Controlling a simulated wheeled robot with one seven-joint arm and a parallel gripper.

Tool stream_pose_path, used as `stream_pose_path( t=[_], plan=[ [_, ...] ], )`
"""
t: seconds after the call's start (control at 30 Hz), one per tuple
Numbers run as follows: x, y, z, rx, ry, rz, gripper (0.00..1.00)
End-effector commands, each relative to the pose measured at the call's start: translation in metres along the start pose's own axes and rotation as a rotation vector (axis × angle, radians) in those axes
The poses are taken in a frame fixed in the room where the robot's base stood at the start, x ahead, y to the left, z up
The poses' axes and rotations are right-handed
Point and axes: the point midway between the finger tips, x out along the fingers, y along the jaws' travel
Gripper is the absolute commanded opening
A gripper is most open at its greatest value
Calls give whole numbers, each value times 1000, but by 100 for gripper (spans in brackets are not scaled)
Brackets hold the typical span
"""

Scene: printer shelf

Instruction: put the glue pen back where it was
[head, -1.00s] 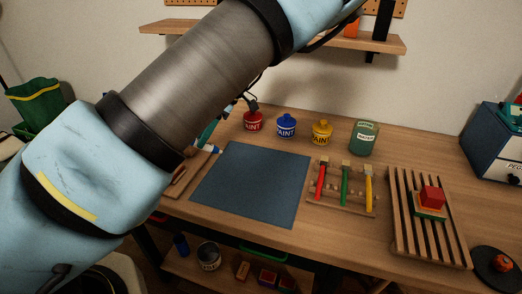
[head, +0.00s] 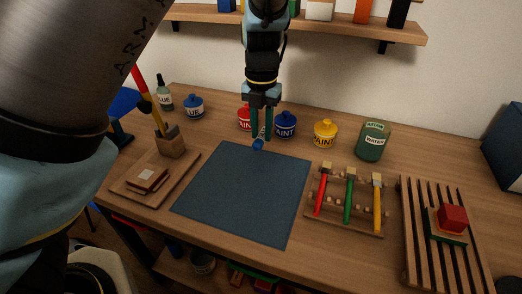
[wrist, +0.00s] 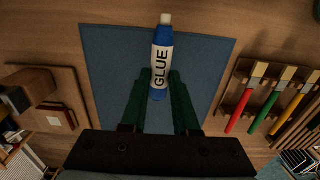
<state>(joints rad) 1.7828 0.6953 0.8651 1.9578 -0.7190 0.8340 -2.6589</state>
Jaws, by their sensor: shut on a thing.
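The glue pen (wrist: 161,62) is white with blue ends, a pale tip and the word GLUE. In the wrist view its lower blue end lies between the two green fingers of my gripper (wrist: 156,92). In the head view my gripper (head: 261,134) points down over the far edge of the dark blue mat (head: 240,195), shut on the pen. Only the pen's blue end (head: 258,145) shows clearly there, below the fingers. The pen appears held above the mat; the exact height cannot be told.
Paint jars in red (head: 244,118), blue (head: 286,125) and yellow (head: 325,133) stand behind the mat, close to my gripper. A green water jar (head: 373,141) stands further right. A brush rack (head: 345,215) and slatted rack (head: 415,245) are right; a wooden tray (head: 182,180) is left.

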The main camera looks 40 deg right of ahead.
Motion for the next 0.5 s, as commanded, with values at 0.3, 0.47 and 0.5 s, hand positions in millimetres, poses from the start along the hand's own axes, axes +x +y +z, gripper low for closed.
stream_pose_path(
  t=[0.3,0.47,0.5],
  plan=[
    [33,1,0,-1,2,1,0],
    [55,1,0,0,4,2,0],
    [59,1,0,-1,3,1,0]
  ],
)
